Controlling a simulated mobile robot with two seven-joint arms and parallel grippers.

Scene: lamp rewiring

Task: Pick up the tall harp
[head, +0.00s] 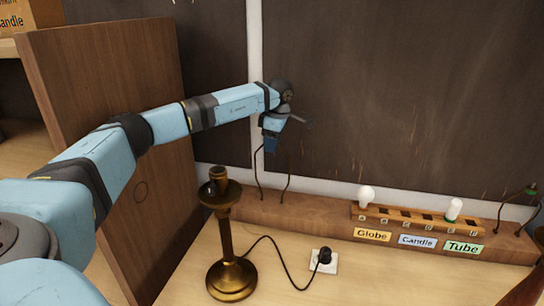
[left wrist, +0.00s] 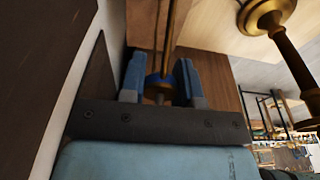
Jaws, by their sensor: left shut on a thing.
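The tall harp (head: 289,178) is a thin dark wire loop at the back of the bench. Its two legs come down to the wooden ledge, and its top is hidden by my gripper. My left gripper (head: 271,143) is at the top of this harp, pointing down, shut on it. In the left wrist view the harp's bronze wires (left wrist: 167,35) run away from between the blue fingers (left wrist: 161,82), with a blue piece between the fingertips. I cannot tell whether the legs still touch the ledge.
A brass lamp base (head: 230,275) stands in front, its cord running to a plug (head: 324,256). A bulb rack (head: 400,219) with Globe, Candle and Tube labels is on the ledge to the right. Another harp with a green top (head: 531,190) is far right. A wooden panel (head: 115,80) rises left.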

